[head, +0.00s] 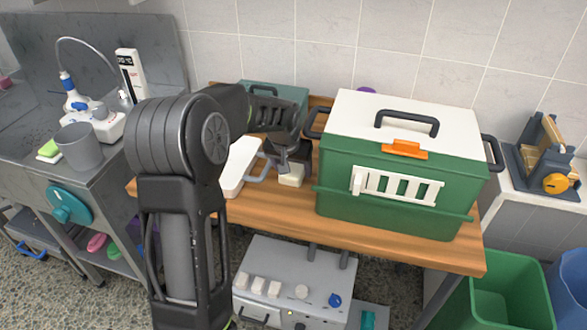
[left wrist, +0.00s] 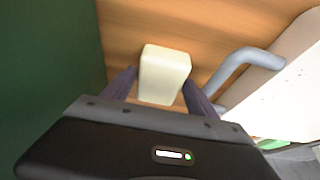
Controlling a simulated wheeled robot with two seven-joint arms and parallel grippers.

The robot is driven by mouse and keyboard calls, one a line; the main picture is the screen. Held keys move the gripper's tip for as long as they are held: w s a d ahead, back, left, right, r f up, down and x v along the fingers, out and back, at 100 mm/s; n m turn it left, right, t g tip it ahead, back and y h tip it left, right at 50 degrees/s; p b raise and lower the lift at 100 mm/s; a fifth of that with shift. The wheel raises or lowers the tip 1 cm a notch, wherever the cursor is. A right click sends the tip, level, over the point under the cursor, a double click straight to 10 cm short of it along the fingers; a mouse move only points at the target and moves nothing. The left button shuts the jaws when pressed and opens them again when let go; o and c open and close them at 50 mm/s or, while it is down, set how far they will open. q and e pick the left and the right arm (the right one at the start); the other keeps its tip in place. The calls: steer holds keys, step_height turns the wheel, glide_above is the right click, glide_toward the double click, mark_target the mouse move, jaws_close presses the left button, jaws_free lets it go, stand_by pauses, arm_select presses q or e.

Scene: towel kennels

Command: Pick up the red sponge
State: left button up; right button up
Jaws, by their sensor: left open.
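I see no thing that is clearly a red sponge. A small reddish-pink thing (head: 5,83) shows at the far left edge of the head view, cut off and too small to name. My left gripper (head: 291,163) points down over the wooden table, between a white tray-like thing and the green carrier. It is open, with a pale cream block (head: 291,176) at its fingertips. In the left wrist view the cream block (left wrist: 165,72) lies between the two dark fingers of the gripper (left wrist: 160,88), with a gap not clearly visible. My right gripper is out of view.
A green carrier with a white lid (head: 400,180) stands close right of the gripper. A white thing with a grey handle (head: 238,165) lies close left. A green-and-white sponge (head: 48,150) and a grey cup (head: 80,148) sit by the sink. The table (head: 400,252) is bare along its front.

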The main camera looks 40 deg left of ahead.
arm_select(q)
steer(key=shift+w, duration=0.1)
steer(key=shift+c, duration=0.4)
steer(key=c, duration=1.1)
steer(key=shift+c, duration=0.2)
steer(key=shift+r, duration=0.15)
